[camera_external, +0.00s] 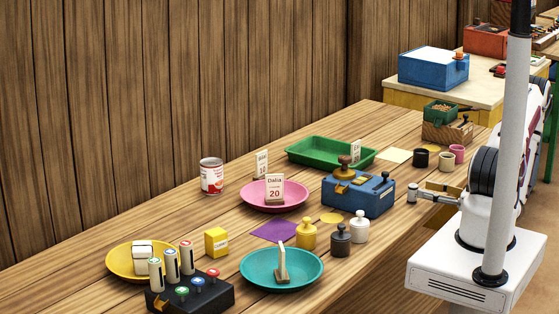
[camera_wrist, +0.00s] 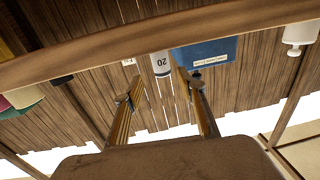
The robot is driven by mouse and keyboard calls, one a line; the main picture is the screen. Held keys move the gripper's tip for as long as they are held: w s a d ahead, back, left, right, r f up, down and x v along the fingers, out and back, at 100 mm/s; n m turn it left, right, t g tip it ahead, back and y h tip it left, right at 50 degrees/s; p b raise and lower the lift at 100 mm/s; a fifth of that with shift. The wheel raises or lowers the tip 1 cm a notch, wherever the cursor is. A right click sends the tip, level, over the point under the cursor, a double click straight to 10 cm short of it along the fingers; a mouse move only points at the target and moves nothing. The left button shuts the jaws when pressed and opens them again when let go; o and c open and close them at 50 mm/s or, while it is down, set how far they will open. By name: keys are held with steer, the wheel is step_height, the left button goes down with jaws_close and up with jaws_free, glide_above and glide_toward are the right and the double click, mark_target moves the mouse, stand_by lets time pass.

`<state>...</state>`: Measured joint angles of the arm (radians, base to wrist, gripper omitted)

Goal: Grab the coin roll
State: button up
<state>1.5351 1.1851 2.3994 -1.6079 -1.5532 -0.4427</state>
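I cannot pick out the coin roll with certainty. Pale upright pieces with coloured tops (camera_external: 171,266) stand at a black box with coloured buttons (camera_external: 205,294), front left in the external view. My gripper (camera_external: 413,193) is at the table's right edge, right of the blue box (camera_external: 345,198) and far from the yellow dish.
Pink dish (camera_external: 252,197), teal dish (camera_external: 260,278) and green tray (camera_external: 310,147) stand on the table. Yellow (camera_external: 306,236), dark (camera_external: 341,242) and white (camera_external: 359,229) weights stand front centre. A can (camera_external: 211,178) is at the back. Small cups (camera_external: 447,161) stand near the right edge.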

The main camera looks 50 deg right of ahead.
mark_target(413, 194)
steer(key=shift+w+a+r, duration=0.1)
steer(key=shift+w+a, duration=0.1)
steer(key=shift+w, duration=0.3)
steer(key=shift+w+a, duration=0.2)
steer(key=shift+w, duration=1.25)
jaws_close()
